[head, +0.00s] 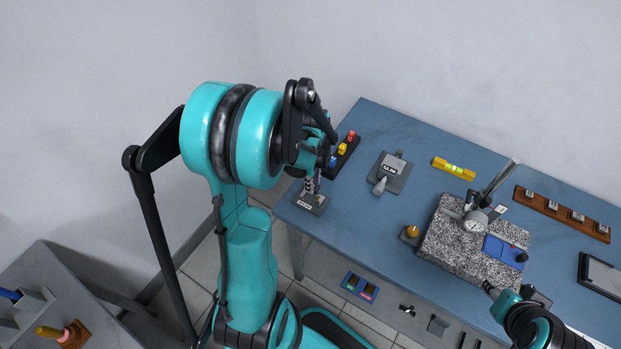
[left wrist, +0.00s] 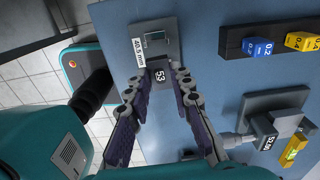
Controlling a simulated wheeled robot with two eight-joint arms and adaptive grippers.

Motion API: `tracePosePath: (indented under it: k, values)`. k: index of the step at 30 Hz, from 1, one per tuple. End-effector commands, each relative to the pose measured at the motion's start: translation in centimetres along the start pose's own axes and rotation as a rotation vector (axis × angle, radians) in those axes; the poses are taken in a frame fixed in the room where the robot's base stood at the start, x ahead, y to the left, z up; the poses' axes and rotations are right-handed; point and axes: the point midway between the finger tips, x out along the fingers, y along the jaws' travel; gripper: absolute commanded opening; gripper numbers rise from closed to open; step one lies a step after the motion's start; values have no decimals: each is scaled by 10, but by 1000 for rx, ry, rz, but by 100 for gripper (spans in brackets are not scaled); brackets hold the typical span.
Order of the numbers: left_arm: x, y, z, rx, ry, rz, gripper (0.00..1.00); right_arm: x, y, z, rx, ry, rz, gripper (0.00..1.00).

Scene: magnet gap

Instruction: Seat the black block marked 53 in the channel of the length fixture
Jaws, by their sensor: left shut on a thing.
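The black block marked 53 (left wrist: 160,77) is between the fingertips of my left gripper (left wrist: 171,78) in the left wrist view, its white number facing the camera. My left gripper (head: 313,186) is shut on it at the table's left end. The length fixture (left wrist: 171,28) is a grey plate with a raised part and a white label reading 40.5 mm. It lies just beyond the fingertips, and the block overlaps its near side in the picture. I cannot tell whether the block touches it. In the head view the fixture (head: 318,209) is partly hidden by the gripper. My right gripper (head: 489,288) is small near the granite plate.
A dark rack (left wrist: 232,42) with coloured blocks and a grey device with a display (head: 391,171) stand right of the fixture. A yellow level (head: 454,168), a granite plate (head: 450,245) with a dial gauge (head: 475,222) and a wooden rack (head: 560,212) are farther right. The table edge is close left.

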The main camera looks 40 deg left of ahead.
Motion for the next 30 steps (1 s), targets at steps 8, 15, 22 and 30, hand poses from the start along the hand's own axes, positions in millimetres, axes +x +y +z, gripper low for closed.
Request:
tracePosePath:
  k: [8, 15, 22, 30]
  values:
    - [1, 2, 6, 60, 0, 0, 0, -1, 0, -1, 0, 0, 0, 40]
    - [1, 2, 6, 59, 0, 0, 0, 0, 0, 0, 0, 0, 0, 40]
    - [9, 2, 6, 59, 0, 0, 0, 7, 0, 5, 0, 0, 0, 40]
    - [30, 2, 6, 58, 0, 0, 0, 23, 0, 16, 0, 0, 0, 40]
